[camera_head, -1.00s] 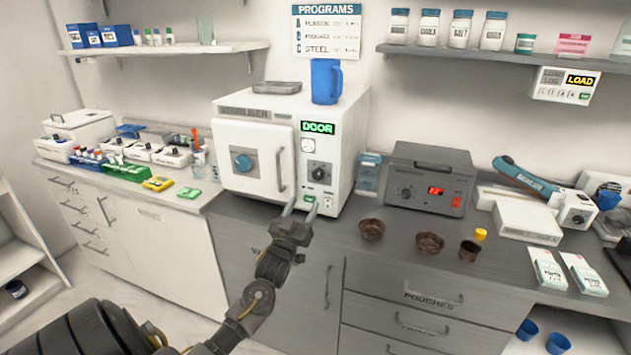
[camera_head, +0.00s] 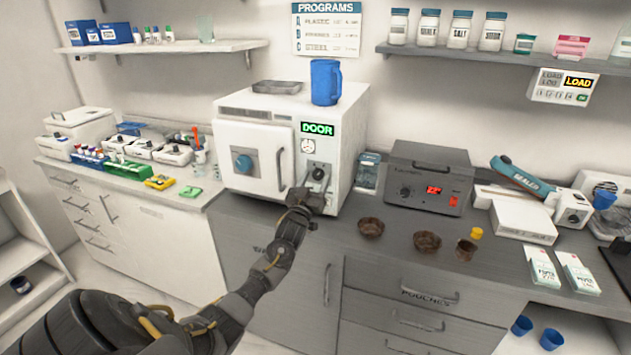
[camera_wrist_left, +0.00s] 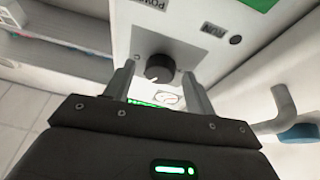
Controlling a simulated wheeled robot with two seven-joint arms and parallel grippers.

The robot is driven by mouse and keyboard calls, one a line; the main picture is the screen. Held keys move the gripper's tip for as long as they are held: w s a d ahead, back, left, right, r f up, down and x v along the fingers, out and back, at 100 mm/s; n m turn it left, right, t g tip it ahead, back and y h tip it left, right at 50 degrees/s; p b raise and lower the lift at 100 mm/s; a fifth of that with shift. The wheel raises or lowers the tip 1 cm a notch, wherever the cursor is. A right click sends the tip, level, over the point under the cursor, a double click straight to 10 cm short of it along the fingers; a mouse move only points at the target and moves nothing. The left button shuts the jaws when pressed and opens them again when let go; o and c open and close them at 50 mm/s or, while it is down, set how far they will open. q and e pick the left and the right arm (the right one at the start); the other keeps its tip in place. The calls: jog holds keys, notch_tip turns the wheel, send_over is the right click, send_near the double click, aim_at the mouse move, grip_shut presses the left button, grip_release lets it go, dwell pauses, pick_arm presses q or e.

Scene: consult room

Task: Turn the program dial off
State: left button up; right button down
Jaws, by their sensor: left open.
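The program dial is a dark round knob on the front panel of the white sterilizer (camera_head: 345,125). In the left wrist view the dial (camera_wrist_left: 159,67) shows with a white pointer mark, between and just beyond the two fingers. My left gripper (camera_head: 315,183) is open in front of the panel, its fingertips at the dial's height; it also shows in the left wrist view (camera_wrist_left: 157,75). I cannot tell whether either finger touches the dial. The green DOOR display (camera_head: 317,129) and a small gauge (camera_head: 309,146) sit above the dial. My right gripper is not in view.
A grey device with a red display (camera_head: 433,190) stands right of the sterilizer. Brown bowls (camera_head: 371,229) sit on the counter in front of it. A blue jug (camera_head: 325,82) and a metal tray (camera_head: 277,87) stand on the sterilizer. The sterilizer's door handle (camera_head: 280,170) is left of the dial.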

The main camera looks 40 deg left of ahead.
pick_arm(q)
jog(key=c, duration=0.8)
jog(key=shift+d, duration=0.1)
jog(key=shift+c, duration=0.8)
